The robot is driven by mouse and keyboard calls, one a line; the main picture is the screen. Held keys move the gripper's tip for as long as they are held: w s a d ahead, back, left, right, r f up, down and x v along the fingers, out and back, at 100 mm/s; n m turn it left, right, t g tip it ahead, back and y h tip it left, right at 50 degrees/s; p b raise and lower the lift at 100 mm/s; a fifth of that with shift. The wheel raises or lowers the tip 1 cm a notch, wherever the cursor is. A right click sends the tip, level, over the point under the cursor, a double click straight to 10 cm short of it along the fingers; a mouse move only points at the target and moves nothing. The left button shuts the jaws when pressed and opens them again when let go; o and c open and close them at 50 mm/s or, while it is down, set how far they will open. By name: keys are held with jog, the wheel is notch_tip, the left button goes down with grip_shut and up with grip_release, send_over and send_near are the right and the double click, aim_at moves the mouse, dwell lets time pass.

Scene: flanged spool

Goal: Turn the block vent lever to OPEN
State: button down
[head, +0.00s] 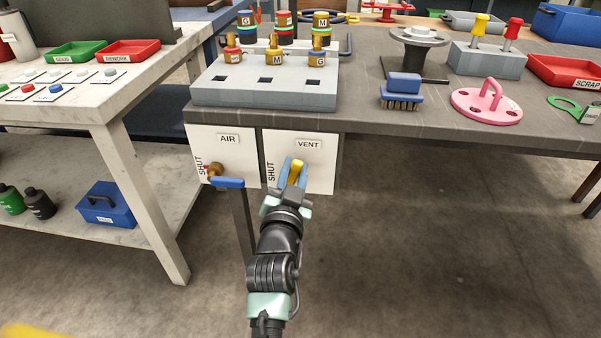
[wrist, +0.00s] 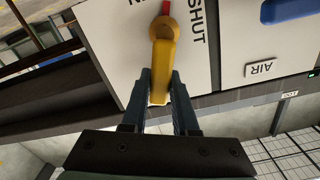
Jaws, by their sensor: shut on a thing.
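The vent lever is yellow and sits on a white panel marked VENT and SHUT, below the bench's front edge. In the head view the lever (head: 297,168) shows between the blue fingers of my gripper (head: 293,176). In the wrist view the lever (wrist: 161,62) runs down from its rounded hub, and both dark fingertips of my gripper (wrist: 160,88) close on its outer end from either side. The SHUT lettering (wrist: 197,20) lies right of the hub there. Partly cut-off letters show at the top edge. My fingers and wrist hide the panel's lower part in the head view.
The AIR panel (head: 226,140) is directly left, with a blue lever (head: 229,183) close to my gripper. Above is the dark bench (head: 365,105) with a grey block (head: 262,92) bearing several brass fittings. Open floor (head: 400,250) lies to the right.

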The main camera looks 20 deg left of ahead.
jog(key=shift+s+a+r+n, duration=0.1)
jog(key=shift+a+n, duration=0.2)
jog(key=shift+n, duration=0.4)
jog(key=shift+s+a+f+n, duration=0.1)
jog(key=shift+a+n, duration=0.2)
jog(key=shift+n, duration=0.4)
jog(key=shift+s+a+r+n, duration=0.1)
jog(key=shift+a+n, duration=0.2)
jog(key=shift+n, duration=0.4)
jog(key=c, duration=0.7)
grip_release()
jog(key=v, duration=1.3)
jog(key=shift+r+p, duration=0.1)
jog(key=shift+p, duration=0.2)
